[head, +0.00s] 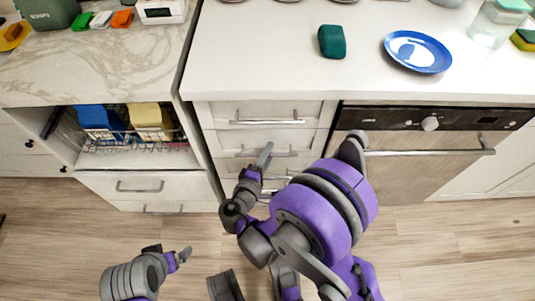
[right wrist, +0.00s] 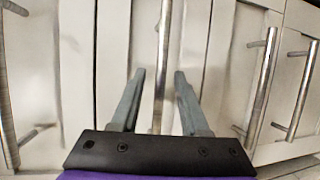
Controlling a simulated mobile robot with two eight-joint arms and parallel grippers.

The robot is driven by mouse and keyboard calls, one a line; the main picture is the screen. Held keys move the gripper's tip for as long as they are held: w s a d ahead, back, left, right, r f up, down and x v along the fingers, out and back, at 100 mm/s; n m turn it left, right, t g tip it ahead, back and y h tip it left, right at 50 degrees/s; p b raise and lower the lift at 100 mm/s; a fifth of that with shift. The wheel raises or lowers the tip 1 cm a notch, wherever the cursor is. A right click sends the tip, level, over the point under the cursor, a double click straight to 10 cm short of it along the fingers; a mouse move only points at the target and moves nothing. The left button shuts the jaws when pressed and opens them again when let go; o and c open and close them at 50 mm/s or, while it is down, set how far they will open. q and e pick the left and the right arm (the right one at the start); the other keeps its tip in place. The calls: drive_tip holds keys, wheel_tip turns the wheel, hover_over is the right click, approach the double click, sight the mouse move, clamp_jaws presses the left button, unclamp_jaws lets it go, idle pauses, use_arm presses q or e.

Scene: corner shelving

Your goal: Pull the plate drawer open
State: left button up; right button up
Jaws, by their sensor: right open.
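A stack of white drawers (head: 222,138) with bar handles stands under the white counter, and the ones I can see are shut. I cannot tell which is the plate drawer. The top handle (head: 267,121) is in clear view; the middle handle (head: 285,154) is partly behind my right gripper (head: 264,156). In the right wrist view my right gripper (right wrist: 159,74) is open, and a metal bar handle (right wrist: 163,40) runs between its two fingers, with gaps on both sides. My left gripper (head: 184,255) is low at the left, over the floor; its jaw opening is unclear.
An oven (head: 400,170) with a long handle stands right of the drawers. A blue plate (head: 418,51) and a dark green object (head: 332,41) lie on the counter. At the left, a wire basket (head: 130,140) holds blue and yellow items. The wooden floor (head: 60,230) in front looks clear.

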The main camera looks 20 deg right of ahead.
clamp_jaws()
idle(1.4)
